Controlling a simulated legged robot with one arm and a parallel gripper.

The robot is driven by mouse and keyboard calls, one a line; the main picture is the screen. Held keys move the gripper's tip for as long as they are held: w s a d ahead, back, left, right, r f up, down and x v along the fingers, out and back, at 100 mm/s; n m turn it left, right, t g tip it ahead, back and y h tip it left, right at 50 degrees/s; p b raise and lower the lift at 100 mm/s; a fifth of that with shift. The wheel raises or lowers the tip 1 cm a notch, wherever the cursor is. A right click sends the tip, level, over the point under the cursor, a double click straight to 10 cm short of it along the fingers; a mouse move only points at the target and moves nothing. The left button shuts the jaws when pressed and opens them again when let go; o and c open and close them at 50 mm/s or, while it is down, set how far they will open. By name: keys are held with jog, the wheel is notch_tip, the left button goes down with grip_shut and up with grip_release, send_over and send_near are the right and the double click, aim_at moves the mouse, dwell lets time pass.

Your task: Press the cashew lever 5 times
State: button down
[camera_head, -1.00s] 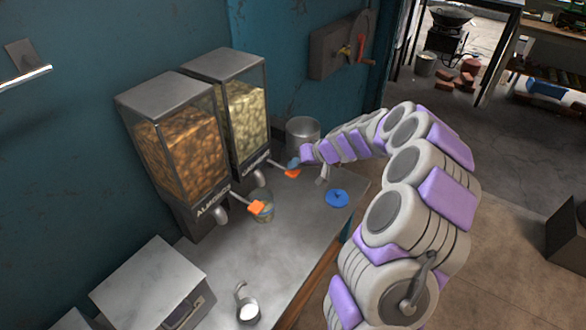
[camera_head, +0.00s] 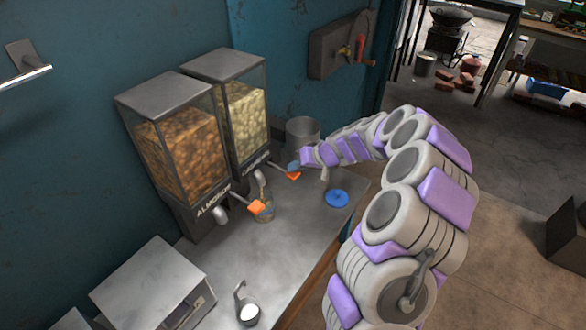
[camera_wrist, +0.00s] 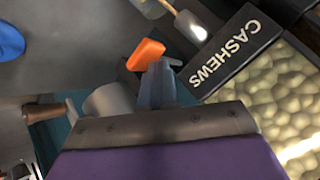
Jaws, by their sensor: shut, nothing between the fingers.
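The cashew dispenser (camera_head: 243,112) stands against the wall, a clear box of pale nuts; its CASHEWS label (camera_wrist: 226,52) shows in the wrist view. Its orange-tipped lever (camera_head: 293,175) sticks out at the front; the orange tip also shows in the wrist view (camera_wrist: 146,53). My gripper (camera_head: 294,165) is shut and empty, its fingertips right at the orange tip. In the wrist view my gripper (camera_wrist: 158,66) overlaps the tip's lower edge; I cannot tell if they touch. The almond dispenser (camera_head: 178,150) stands nearer, with its own orange lever (camera_head: 257,207).
A blue lid (camera_head: 337,198) lies on the metal counter (camera_head: 262,262). A metal pot (camera_head: 302,132) is behind my gripper. A small cup (camera_head: 248,312) and a metal box (camera_head: 152,285) are at the front.

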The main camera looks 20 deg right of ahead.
jog(key=shift+r, duration=0.1)
jog(key=shift+r+p, duration=0.55)
jog(key=shift+r, duration=1)
jog(key=shift+r, duration=0.1)
notch_tip(320, 180, up, 5)
jog(key=shift+f+p, duration=0.1)
jog(key=shift+p, duration=0.95)
dwell(1.5)
